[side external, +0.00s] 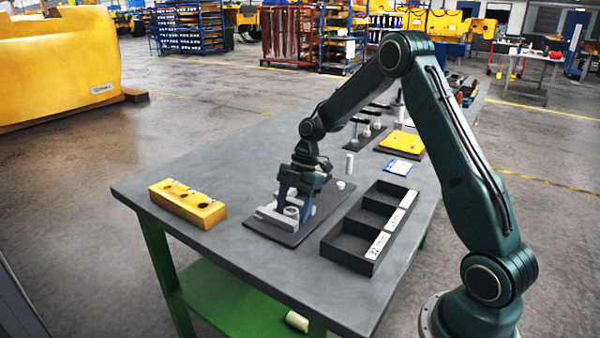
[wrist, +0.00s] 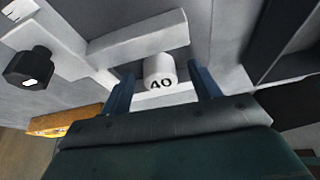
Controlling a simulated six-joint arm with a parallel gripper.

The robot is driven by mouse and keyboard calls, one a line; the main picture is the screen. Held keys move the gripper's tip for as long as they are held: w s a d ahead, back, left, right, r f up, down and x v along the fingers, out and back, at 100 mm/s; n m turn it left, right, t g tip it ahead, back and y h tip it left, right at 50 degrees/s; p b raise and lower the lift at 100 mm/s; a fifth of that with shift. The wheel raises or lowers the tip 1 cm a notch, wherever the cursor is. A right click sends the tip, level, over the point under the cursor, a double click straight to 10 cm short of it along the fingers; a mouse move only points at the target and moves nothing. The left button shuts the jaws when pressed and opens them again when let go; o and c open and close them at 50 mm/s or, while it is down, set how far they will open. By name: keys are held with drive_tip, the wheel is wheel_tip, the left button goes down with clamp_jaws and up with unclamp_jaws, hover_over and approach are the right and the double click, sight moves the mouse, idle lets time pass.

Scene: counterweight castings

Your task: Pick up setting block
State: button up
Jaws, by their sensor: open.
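The setting block appears to be the short white round block marked 40 (wrist: 160,72) in the wrist view. It stands against light grey bars of a fixture (wrist: 137,42). My gripper (wrist: 163,82) is open, with one blue finger on each side of the block and visible gaps between. In the side view my gripper (side external: 293,205) points down over the grey fixture (side external: 272,217), which sits on a dark mat (side external: 262,231). The fingers partly hide the block there.
A black compartment tray (side external: 343,250) with white labels stands right of the mat. A yellow block with dark holes (side external: 189,203) lies to the left. A small white cylinder (side external: 349,164) stands behind my gripper. A black hexagonal knob (wrist: 27,68) is beside the fixture.

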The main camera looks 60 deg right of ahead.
sight(293, 209)
clamp_jaws()
drive_tip(key=shift+r, duration=0.15)
wheel_tip(293, 209, up, 20)
idle(1.0)
idle(0.7)
